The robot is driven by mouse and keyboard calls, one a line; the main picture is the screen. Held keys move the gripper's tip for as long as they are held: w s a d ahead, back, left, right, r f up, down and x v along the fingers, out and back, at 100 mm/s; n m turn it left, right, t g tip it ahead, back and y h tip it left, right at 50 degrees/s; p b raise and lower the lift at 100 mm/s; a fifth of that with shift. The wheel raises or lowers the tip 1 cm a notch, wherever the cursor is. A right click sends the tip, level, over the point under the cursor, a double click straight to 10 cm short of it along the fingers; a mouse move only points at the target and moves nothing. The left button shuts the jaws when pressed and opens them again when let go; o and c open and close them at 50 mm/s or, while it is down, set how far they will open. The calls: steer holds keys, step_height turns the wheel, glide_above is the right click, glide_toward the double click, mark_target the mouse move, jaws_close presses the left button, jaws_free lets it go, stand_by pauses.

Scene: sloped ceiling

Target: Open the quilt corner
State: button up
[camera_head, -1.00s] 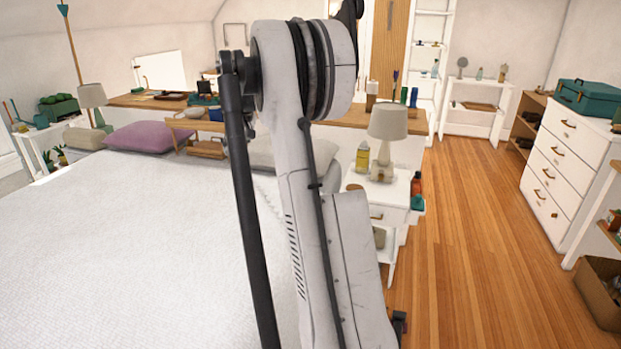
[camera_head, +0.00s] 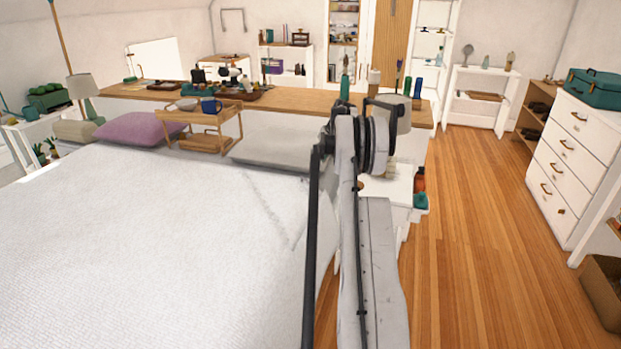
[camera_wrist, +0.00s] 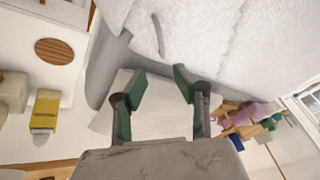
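The white quilt (camera_head: 130,240) covers the bed in the head view, with faint crease lines near its right side by the light pillow (camera_head: 275,150). In the wrist view the quilt (camera_wrist: 225,45) fills the upper part, with a narrow greyish fold or strip (camera_wrist: 158,35) on it and a grey edge curving down at left. My gripper (camera_wrist: 161,84) is open, its two green-padded fingers apart with nothing gripped between them. A pale textured surface, apparently the light pillow, shows between and behind the fingers. Contact with the cloth cannot be told. My gripper is hidden in the head view.
A white nightstand (camera_head: 392,190) stands beside the bed, partly behind my arm. In the wrist view its top holds a round wooden disc (camera_wrist: 54,51) and a yellow bottle (camera_wrist: 45,110). A purple pillow (camera_head: 140,128) and wooden tray stand (camera_head: 208,122) sit farther left.

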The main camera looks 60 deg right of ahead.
steer(key=x, duration=1.3)
steer(key=shift+w+a+b, duration=0.1)
steer(key=shift+b, duration=0.25)
jaws_close()
